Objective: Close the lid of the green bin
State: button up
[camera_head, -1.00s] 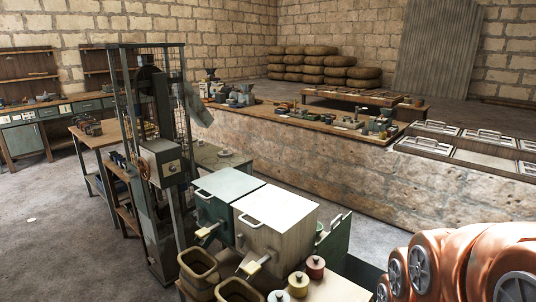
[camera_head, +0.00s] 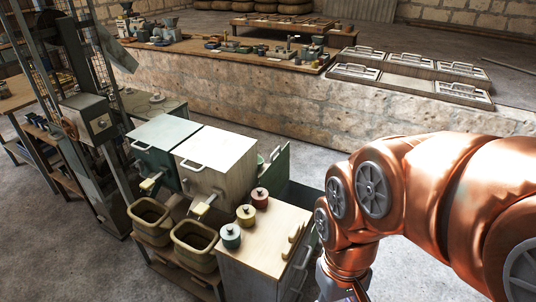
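A green upright panel with a handle (camera_head: 275,166) stands behind the wooden-topped cabinet, with a dark green-black surface or opening to its right. It looks like a raised lid of a green bin, but the cabinet and my arm hide much of it. A green-topped box (camera_head: 163,138) with a front handle stands further left, and its top looks flat and shut. My copper-coloured arm reaches down at the right, in front of the cabinet's right side. My gripper's fingers are below the picture's lower edge.
A pale box (camera_head: 215,150) adjoins the green-topped box. Two olive tubs (camera_head: 194,240) stand in front. Small lidded pots (camera_head: 245,215) sit on the wooden cabinet top (camera_head: 275,228). A stone counter (camera_head: 300,97) runs behind, with bare floor before it.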

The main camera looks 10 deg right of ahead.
aim_at(275, 176)
jog(key=z, duration=0.05)
jog(key=k, duration=0.4)
jog(key=z, duration=1.1)
jog(key=i, duration=0.7)
jog(key=u, duration=0.6)
jog(key=i, duration=0.5)
jog(key=u, duration=0.65)
